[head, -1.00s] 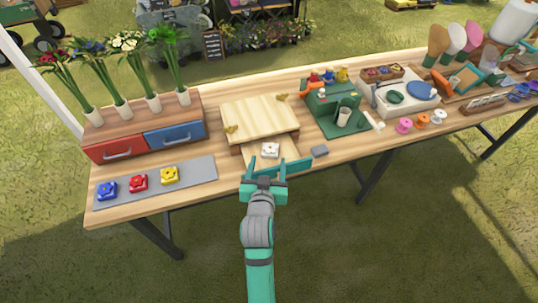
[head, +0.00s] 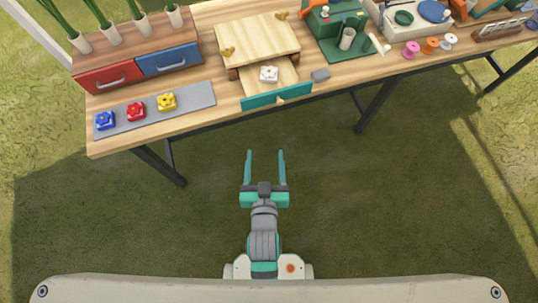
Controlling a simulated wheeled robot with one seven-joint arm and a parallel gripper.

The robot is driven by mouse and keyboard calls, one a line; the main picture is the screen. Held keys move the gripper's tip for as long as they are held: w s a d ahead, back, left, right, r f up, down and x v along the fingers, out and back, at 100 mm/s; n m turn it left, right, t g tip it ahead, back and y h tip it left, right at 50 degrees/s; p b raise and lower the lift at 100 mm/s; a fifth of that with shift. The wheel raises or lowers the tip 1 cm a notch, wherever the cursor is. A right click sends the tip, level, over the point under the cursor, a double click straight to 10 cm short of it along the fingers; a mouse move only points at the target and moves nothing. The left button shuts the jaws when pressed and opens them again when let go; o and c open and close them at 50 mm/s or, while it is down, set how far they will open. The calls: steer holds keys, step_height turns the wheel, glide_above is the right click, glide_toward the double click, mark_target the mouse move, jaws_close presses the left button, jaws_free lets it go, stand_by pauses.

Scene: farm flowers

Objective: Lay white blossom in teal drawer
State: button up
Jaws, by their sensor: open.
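The white blossom (head: 268,74), a small white block with a flower on top, lies inside the pulled-out drawer with the teal front (head: 277,96). The drawer slides out from under a pale wooden cabinet (head: 257,40) near the table's front edge. My gripper (head: 265,153) is open and empty. It is in front of the table, below the drawer in the picture and apart from it.
A grey mat (head: 198,97) at the left holds blue, red and yellow blossoms. Behind it is a cabinet with a red drawer (head: 110,76) and a blue drawer (head: 168,59), both shut. A grey block (head: 320,75) lies right of the teal drawer. Grass in front is clear.

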steer(key=d+f+v, duration=0.1)
steer(key=v, duration=1.6)
steer(key=shift+s+d+f+t, duration=0.15)
steer(key=shift+s+f+t, duration=0.15)
steer(key=shift+s, duration=0.25)
